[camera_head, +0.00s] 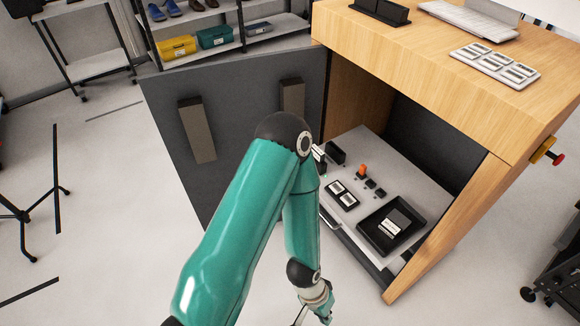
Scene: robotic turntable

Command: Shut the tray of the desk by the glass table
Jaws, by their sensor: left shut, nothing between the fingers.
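The wooden desk (470,90) stands at the right with its front open. A light grey tray (352,228) sits low in the opening, and its front edge lies near the desk's front. It holds a black square box (392,226), an orange piece and several small dark parts. My left arm crosses the centre and hides part of the tray's left side. My left gripper (315,317) is shut and empty at the bottom edge, in front of the tray and partly cut off. I cannot tell whether it touches anything. My right gripper is out of view. I cannot identify a glass table for certain.
A dark grey panel (235,95) with two brown blocks stands left of the opening. Shelving (228,50) with yellow and green boxes is behind it. A wheeled stand (98,66) is at the upper left, and a black cart (562,262) is at the lower right.

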